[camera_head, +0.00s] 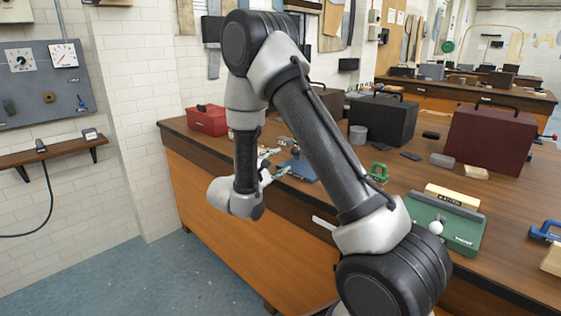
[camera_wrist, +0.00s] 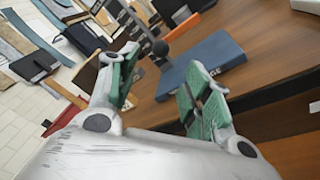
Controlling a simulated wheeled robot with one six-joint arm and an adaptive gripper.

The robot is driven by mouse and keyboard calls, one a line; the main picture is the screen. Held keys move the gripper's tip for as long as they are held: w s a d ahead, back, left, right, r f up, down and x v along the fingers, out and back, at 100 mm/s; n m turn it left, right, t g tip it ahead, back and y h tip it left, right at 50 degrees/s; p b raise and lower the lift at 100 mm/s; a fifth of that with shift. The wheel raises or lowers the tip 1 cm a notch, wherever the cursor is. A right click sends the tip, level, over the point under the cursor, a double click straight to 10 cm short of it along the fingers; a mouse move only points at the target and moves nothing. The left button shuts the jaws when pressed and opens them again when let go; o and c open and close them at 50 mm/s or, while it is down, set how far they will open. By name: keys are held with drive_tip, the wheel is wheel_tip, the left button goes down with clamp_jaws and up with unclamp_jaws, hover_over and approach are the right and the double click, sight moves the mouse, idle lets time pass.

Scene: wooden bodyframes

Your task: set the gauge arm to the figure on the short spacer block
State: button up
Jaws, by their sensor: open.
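My gripper (camera_head: 276,163) is open at the bench's left end, close to a blue plate-like device (camera_head: 300,170). In the wrist view my gripper (camera_wrist: 160,64) has its two green-padded fingers apart, with nothing held between them. A small light block (camera_head: 284,141) lies behind the blue device. I cannot tell which block is the short spacer, and no figure is legible.
A red box (camera_head: 207,120) stands at the bench's left end. A grey cylinder (camera_head: 358,134), a black case (camera_head: 384,120) and a maroon case (camera_head: 490,138) stand further back.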

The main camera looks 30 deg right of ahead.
drive_tip(key=shift+n, duration=0.8)
drive_tip(key=d, duration=0.4)
drive_tip(key=shift+w+f, duration=0.2)
drive_tip(key=shift+w, duration=0.15)
drive_tip(key=n, duration=0.2)
drive_tip(key=shift+w+n, duration=0.3)
drive_tip(key=shift+w, duration=0.05)
drive_tip(key=n, duration=0.3)
drive_tip(key=shift+w+a+n, duration=0.2)
drive_tip(key=shift+w+n, duration=0.1)
drive_tip(key=shift+w, duration=0.05)
drive_tip(key=shift+d+n, duration=0.1)
drive_tip(key=shift+n, duration=0.4)
drive_tip(key=x, duration=0.7)
drive_tip(key=shift+w+d, duration=0.2)
drive_tip(key=shift+d, duration=0.05)
drive_tip(key=shift+r, duration=0.1)
clamp_jaws()
